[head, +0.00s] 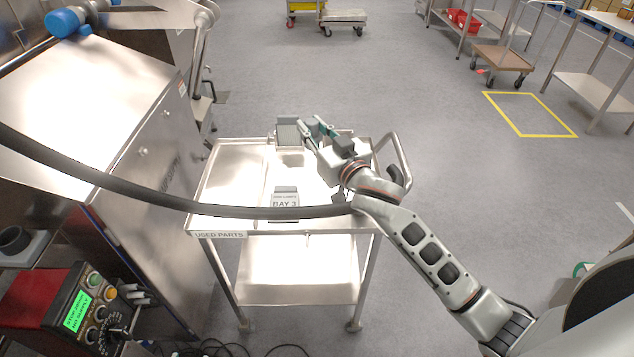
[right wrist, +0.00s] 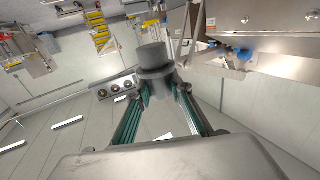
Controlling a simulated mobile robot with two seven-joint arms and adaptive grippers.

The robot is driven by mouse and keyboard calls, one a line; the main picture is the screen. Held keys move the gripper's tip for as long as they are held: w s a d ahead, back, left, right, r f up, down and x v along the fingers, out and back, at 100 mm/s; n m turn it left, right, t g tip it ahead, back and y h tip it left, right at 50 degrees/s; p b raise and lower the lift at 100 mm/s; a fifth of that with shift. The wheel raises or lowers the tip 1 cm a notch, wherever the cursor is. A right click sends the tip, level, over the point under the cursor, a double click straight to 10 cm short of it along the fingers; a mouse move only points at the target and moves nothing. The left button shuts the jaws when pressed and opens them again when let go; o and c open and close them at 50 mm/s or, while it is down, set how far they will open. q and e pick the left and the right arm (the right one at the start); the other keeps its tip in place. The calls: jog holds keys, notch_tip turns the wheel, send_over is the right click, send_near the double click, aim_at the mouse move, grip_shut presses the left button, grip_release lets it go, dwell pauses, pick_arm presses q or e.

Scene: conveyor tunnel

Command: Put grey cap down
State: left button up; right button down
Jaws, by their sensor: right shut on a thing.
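My right gripper (head: 310,131) reaches over the far side of the steel trolley (head: 230,180). The grey cap (right wrist: 152,60), a round stepped piece with a wider rim, sits between its green-lined fingers in the right wrist view. The gripper (right wrist: 158,92) is shut on it. In the head view a grey block-like shape shows at the fingertips; I cannot tell clearly how much of it is the cap. Whether the cap touches the trolley top cannot be told. My left gripper is out of view.
A BAY 3 sign (head: 285,203) stands on the trolley's top, whose front edge reads USED PARTS (head: 219,235). A dark hose (head: 140,189) crosses in front. A steel cabinet (head: 105,110) stands at left. The trolley's left top is clear.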

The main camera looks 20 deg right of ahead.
notch_tip(320, 180, down, 18)
jog(key=b, duration=0.5)
jog(key=shift+f, duration=0.7)
jog(key=shift+r, duration=0.1)
jog(key=shift+b, duration=0.3)
jog(key=c, duration=2.1)
grip_release()
jog(key=shift+f, duration=0.2)
jog(key=shift+c, duration=0.2)
jog(key=o, duration=0.4)
jog(key=shift+c, duration=0.2)
